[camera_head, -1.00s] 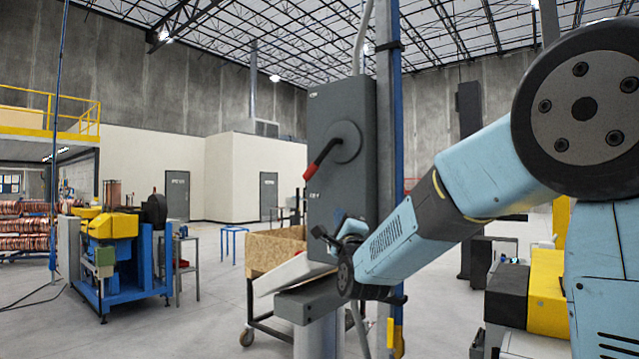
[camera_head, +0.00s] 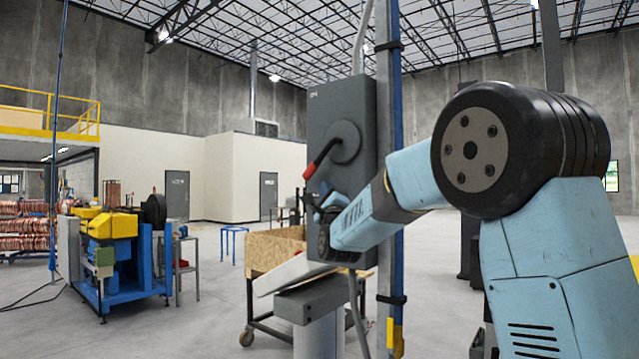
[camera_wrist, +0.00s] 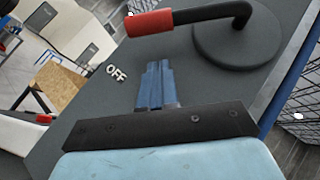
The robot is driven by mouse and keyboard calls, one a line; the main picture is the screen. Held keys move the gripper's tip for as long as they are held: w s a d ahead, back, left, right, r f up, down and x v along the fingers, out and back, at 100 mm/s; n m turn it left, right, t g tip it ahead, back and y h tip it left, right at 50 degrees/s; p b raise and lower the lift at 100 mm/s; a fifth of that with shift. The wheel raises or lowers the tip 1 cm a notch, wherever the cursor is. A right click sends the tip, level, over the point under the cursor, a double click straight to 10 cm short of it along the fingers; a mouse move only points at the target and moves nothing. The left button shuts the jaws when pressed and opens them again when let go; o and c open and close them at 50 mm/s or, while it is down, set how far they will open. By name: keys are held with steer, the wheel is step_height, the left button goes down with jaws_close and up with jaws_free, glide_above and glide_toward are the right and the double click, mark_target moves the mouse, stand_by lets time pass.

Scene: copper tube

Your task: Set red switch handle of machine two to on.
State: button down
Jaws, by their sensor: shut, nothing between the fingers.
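The grey switch box (camera_head: 322,115) is mounted on a post in the head view. Its black lever runs from a round hub down and left to a red handle (camera_head: 310,171). In the wrist view the red handle (camera_wrist: 150,23) is at the top, with white "OFF" lettering on the box below and left of it. My gripper (camera_head: 308,197) is just below the red handle in the head view. In the wrist view my gripper (camera_wrist: 158,68) has its blue fingers together and empty, apart from the handle in the picture. Their exact distance from the box face is unclear.
A wooden cart (camera_head: 272,250) stands behind the post. A grey ledge (camera_head: 310,298) and a pale tilted panel (camera_head: 295,272) sit below the box. A vertical column (camera_head: 388,190) stands right of the box. A blue and yellow machine (camera_head: 112,240) is at left, with open floor between.

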mark_target(321, 161)
steer(key=shift+w+a+r, duration=0.15)
steer(key=shift+a+r, duration=0.45)
steer(key=shift+w+a+r, duration=0.15)
steer(key=shift+a+r, duration=0.4)
steer(key=shift+r, duration=0.05)
